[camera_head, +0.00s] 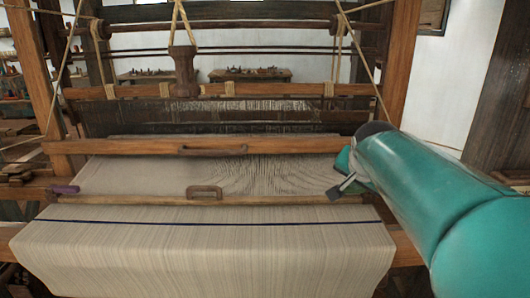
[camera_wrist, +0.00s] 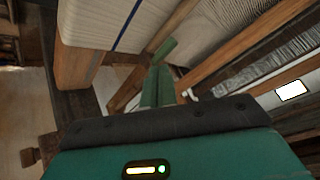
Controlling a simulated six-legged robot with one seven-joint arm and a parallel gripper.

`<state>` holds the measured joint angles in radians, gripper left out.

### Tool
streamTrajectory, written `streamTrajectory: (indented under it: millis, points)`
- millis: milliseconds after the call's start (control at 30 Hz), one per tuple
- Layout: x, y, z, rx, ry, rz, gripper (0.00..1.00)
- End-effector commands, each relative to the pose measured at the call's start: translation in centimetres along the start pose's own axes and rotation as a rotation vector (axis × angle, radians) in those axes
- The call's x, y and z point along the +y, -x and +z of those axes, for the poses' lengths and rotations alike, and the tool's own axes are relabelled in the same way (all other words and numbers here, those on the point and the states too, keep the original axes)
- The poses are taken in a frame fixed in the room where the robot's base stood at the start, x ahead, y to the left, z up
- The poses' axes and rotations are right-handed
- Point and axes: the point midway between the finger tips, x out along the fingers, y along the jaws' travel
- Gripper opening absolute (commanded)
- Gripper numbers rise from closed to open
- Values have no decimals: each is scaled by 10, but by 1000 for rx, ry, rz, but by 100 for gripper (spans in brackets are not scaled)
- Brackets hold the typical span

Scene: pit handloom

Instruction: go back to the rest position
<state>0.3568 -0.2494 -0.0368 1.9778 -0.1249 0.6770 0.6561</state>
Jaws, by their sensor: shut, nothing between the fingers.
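My gripper (camera_head: 346,186) is at the right side of the loom, beside the right end of the front wooden bar (camera_head: 290,200). My teal arm reaches in from the right edge of the picture. In the wrist view the green fingers (camera_wrist: 158,86) lie close together with nothing held between them. The pale cloth (camera_head: 200,250) with a dark blue line hangs over the front of the loom. In the wrist view the cloth (camera_wrist: 120,20) shows at the top. I cannot tell whether the fingers touch the loom.
A beater bar (camera_head: 120,146) with a handle crosses the warp (camera_head: 130,178). Wooden posts (camera_head: 398,60) and slanting cords flank the loom.

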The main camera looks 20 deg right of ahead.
Motion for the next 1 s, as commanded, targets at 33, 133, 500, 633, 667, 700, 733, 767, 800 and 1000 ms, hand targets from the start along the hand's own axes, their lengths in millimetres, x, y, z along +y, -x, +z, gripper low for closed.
streamTrajectory:
  millis: [33,133,500,633,667,700,733,767,800,1000]
  points:
    - [0,1,2,-2,4,-1,0]
    - [-3,8,18,-20,49,-12,0]
    - [13,72,210,-244,656,-162,0]
    - [29,83,255,-294,820,-209,0]
    - [32,84,262,-303,845,-216,0]
    - [35,85,267,-309,868,-222,0]
    - [36,86,270,-313,880,-226,0]
    - [37,86,272,-315,887,-227,0]
    - [37,86,273,-316,889,-228,0]
    - [37,86,273,-316,889,-228,0]
